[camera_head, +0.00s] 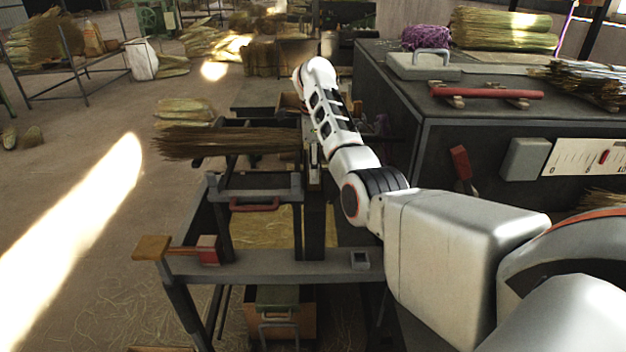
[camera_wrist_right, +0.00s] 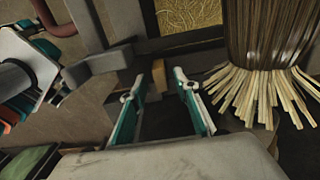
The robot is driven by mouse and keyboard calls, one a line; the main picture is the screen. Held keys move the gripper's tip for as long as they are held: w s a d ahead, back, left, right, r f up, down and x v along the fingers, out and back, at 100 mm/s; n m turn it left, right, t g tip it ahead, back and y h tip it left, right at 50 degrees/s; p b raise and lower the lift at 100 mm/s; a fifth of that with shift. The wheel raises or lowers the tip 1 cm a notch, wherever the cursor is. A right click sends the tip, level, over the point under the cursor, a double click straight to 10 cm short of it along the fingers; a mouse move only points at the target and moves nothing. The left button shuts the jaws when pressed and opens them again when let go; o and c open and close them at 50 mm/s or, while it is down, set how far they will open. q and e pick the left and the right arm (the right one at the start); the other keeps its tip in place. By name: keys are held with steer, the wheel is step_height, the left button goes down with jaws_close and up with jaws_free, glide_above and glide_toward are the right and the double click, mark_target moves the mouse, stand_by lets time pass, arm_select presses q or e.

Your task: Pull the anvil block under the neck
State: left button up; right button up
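My right arm reaches over the winding bench in the head view, and my right gripper (camera_head: 313,155) is mostly hidden behind its own wrist. In the right wrist view this gripper (camera_wrist_right: 160,77) has its two teal-and-white fingers apart. A small brown block (camera_wrist_right: 159,74) shows between the fingertips, with no visible finger contact; I cannot tell if it is the anvil block. The broom bundle (camera_head: 230,142) lies level across the bench, and its cut stalk ends (camera_wrist_right: 265,88) are right of the fingers. The neck is not clearly seen. My left gripper is not seen.
The bench frame (camera_head: 280,264) carries a red handle (camera_head: 255,205) and, at its front left, a tan block (camera_head: 152,247). A dark cabinet (camera_head: 440,140) stands close on the right. Open floor (camera_head: 100,260) lies to the left.

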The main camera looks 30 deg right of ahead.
step_height(320, 180, down, 2)
stand_by(0.4)
jaws_close()
steer(key=shift+r, duration=0.1)
